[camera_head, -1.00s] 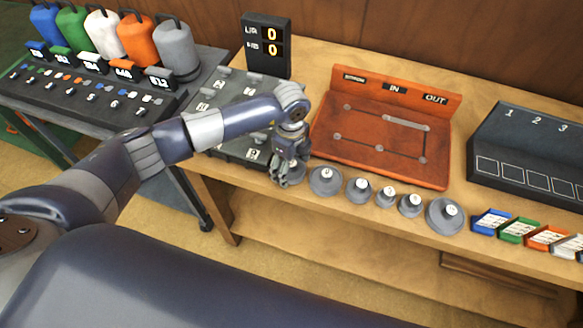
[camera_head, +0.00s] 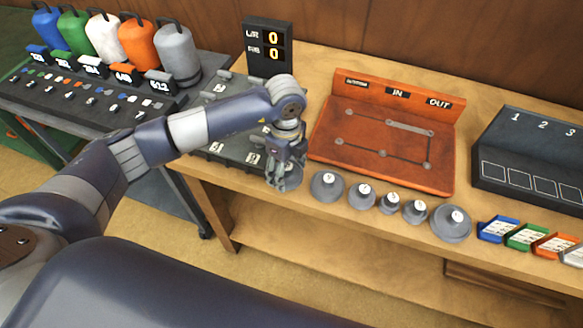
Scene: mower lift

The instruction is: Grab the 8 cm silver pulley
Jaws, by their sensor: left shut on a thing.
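My left gripper (camera_head: 283,176) is at the front edge of the wooden table, at the left end of a row of grey pulleys. It is shut on a grey, silver-looking pulley (camera_head: 294,184), whose disc shows partly below and beside the fingers. The fingers and wrist hide its top, and its size mark cannot be read. I cannot tell whether it touches the table. To its right stand several more silver-grey pulleys of different sizes, from a wide one (camera_head: 322,192) to a larger one (camera_head: 443,229) at the far end. My right gripper is not in view.
An orange board (camera_head: 365,163) with pegs stands behind the pulleys. A dark numbered box (camera_head: 490,170) and coloured trays (camera_head: 497,229) are at right. A display (camera_head: 267,58) and dark peg panel (camera_head: 222,152) are behind the arm. Coloured weights (camera_head: 138,45) stand at far left.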

